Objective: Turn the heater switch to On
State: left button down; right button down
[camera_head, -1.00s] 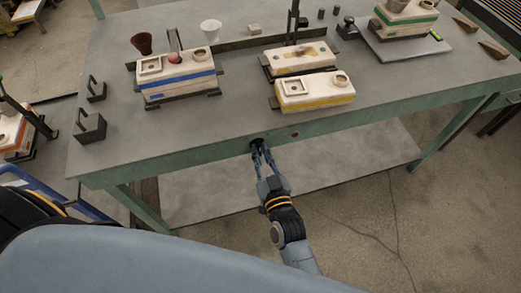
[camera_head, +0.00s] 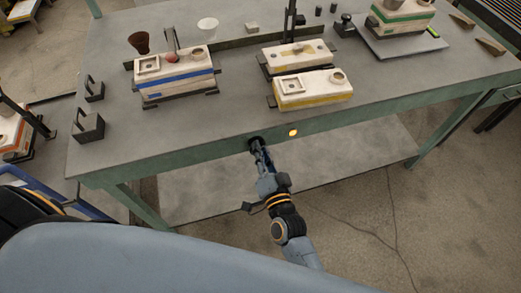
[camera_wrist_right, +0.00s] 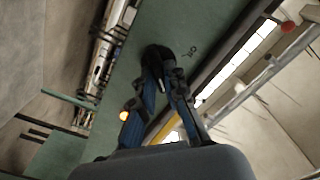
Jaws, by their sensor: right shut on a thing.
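The heater switch (camera_head: 254,141) is a dark round knob on the green front edge of the table. It also shows in the right wrist view (camera_wrist_right: 156,54). My right gripper (camera_head: 257,148) is at the knob with its fingers shut on it; the fingers also show in the right wrist view (camera_wrist_right: 163,76). They hide part of the knob. A small indicator light (camera_head: 293,133) to the right of the knob glows yellow-orange, and it shows lit in the right wrist view (camera_wrist_right: 124,116). My left gripper is not in view.
On the table (camera_head: 215,120) stand a blue-striped mold (camera_head: 175,75), a yellow-striped mold (camera_head: 308,90) and a green-striped mold (camera_head: 402,18). Dark metal brackets (camera_head: 88,125) stand at the left. The floor in front of the table is open around my arm.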

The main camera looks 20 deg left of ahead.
dwell(0.6)
jog(key=c, duration=1.4)
grip_release()
jog(key=v, duration=1.2)
